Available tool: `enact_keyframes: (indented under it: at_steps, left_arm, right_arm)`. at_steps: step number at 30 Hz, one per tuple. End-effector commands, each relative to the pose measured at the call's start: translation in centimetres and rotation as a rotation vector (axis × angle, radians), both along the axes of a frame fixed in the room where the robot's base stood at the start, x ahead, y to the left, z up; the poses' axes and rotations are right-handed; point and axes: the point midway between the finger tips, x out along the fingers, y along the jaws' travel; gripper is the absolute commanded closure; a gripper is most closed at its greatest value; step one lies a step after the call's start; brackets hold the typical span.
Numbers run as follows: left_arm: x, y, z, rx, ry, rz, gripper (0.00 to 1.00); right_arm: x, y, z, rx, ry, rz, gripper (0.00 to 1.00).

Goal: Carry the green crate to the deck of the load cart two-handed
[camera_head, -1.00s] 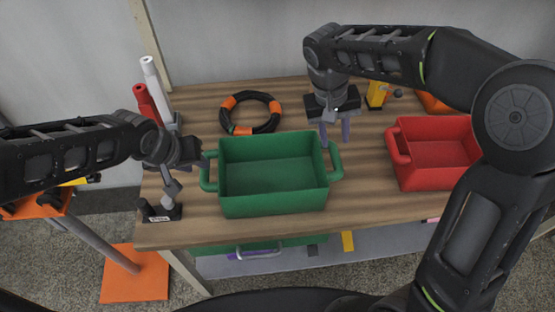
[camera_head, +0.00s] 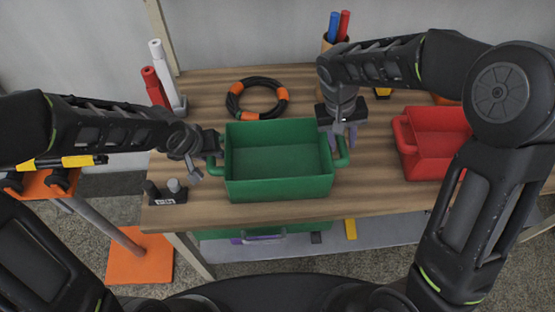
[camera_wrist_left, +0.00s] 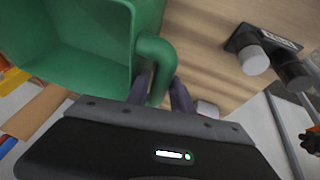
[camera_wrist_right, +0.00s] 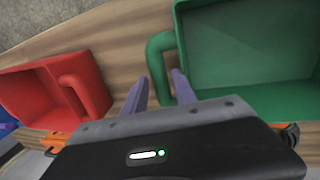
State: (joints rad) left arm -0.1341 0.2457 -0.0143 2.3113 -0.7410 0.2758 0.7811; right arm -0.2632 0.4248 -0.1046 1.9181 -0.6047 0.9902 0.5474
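The green crate (camera_head: 279,188) stands upright and empty on the wooden table (camera_head: 400,198). It also shows in the left wrist view (camera_wrist_left: 75,40) and the right wrist view (camera_wrist_right: 240,45). My left gripper (camera_head: 218,150) is at the crate's left handle; in the left wrist view its fingers (camera_wrist_left: 161,85) straddle that handle. My right gripper (camera_head: 341,140) is at the right handle from above; in the right wrist view its fingers (camera_wrist_right: 160,85) stand on either side of it. Both look open; firm contact is not visible. I cannot identify the load cart's deck.
A red crate (camera_head: 432,165) stands at the right of the table. A black-and-orange hose coil (camera_head: 257,98) lies behind the green crate. An orange stand (camera_head: 140,258) is left of the table.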

Motion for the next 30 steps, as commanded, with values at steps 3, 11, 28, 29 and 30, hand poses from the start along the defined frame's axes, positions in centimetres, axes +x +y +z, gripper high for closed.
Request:
enact_keyframes:
  at_steps: [3,11,28,29,30]
  left_arm:
    - [0.24,-0.12,-0.60,0.000,0.001,0.000,0.72]
    - [0.30,-0.12,-0.69,0.000,0.000,0.000,0.72]
    - [0.27,-0.13,-0.69,0.000,0.000,0.000,1.00]
    - [0.27,-0.13,-0.69,0.000,0.000,0.000,1.00]
    - [0.27,-0.14,-0.69,0.000,0.000,0.000,1.00]
  right_arm:
    - [-0.04,-0.15,-0.67,0.000,0.001,0.000,0.67]
    - [-0.03,-0.17,-0.79,0.000,0.001,0.000,0.67]
    - [-0.02,-0.15,-0.74,0.000,0.000,0.000,1.00]
    - [-0.02,-0.15,-0.74,0.000,0.000,0.000,1.00]
    - [-0.02,-0.15,-0.74,0.000,0.000,0.000,1.00]
